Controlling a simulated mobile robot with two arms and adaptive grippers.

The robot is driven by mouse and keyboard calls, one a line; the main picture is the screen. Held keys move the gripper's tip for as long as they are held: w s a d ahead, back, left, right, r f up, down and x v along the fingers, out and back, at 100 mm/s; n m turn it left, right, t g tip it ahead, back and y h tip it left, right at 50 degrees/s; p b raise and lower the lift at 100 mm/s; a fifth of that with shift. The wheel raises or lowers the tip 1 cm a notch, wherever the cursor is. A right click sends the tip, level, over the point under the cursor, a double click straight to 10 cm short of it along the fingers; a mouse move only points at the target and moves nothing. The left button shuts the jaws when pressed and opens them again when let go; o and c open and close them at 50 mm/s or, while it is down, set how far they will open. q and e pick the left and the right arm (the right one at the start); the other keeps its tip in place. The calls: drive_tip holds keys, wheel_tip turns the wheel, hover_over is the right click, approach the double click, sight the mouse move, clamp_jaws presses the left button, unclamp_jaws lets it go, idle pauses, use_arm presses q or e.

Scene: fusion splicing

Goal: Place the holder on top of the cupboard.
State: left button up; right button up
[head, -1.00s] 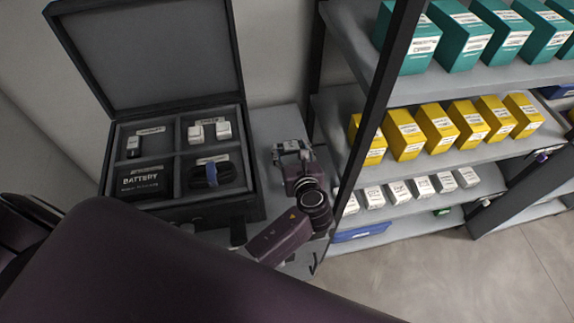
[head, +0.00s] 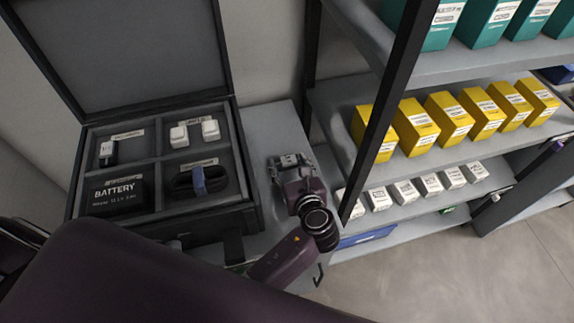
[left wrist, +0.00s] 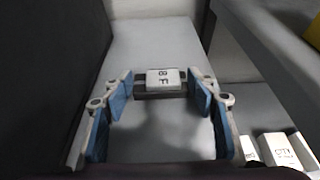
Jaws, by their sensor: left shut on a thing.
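My left gripper (head: 291,162) is over the grey cupboard top (head: 265,120), to the right of the open black case. In the head view the gripper mostly hides the holder. The cupboard top (left wrist: 160,35) lies behind and below the holder. I cannot tell whether the holder touches it. My right gripper is not in view.
The open black case (head: 235,220) with a battery box (head: 115,194) and small parts fills the left of the cupboard top. A shelf rack (head: 345,100) with yellow boxes (head: 415,125) stands close on the right. Bare top shows behind the gripper.

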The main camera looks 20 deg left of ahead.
use_arm(q)
drive_tip(key=shift+d+r, duration=0.2)
drive_tip(key=shift+s+f, duration=0.1)
drive_tip(key=shift+f, duration=0.05)
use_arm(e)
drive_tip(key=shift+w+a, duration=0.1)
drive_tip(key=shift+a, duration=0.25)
use_arm(q)
drive_tip(key=o, duration=1.2)
drive_tip(key=shift+f, duration=0.15)
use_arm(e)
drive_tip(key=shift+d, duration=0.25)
use_arm(q)
drive_tip(key=shift+r, duration=0.35)
drive_tip(key=p+v, duration=0.7)
drive_tip(key=v, duration=0.3)
drive_tip(key=shift+s+d+r, duration=0.1)
drive_tip(key=shift+r, duration=0.05)
drive_tip(key=shift+s+d+r+p, duration=0.15)
drive_tip(key=shift+s+d+p, duration=0.2)
drive_tip(key=shift+s, duration=0.15)
drive_tip(key=shift+s+d, duration=0.1)
drive_tip(key=shift+s, duration=0.05)
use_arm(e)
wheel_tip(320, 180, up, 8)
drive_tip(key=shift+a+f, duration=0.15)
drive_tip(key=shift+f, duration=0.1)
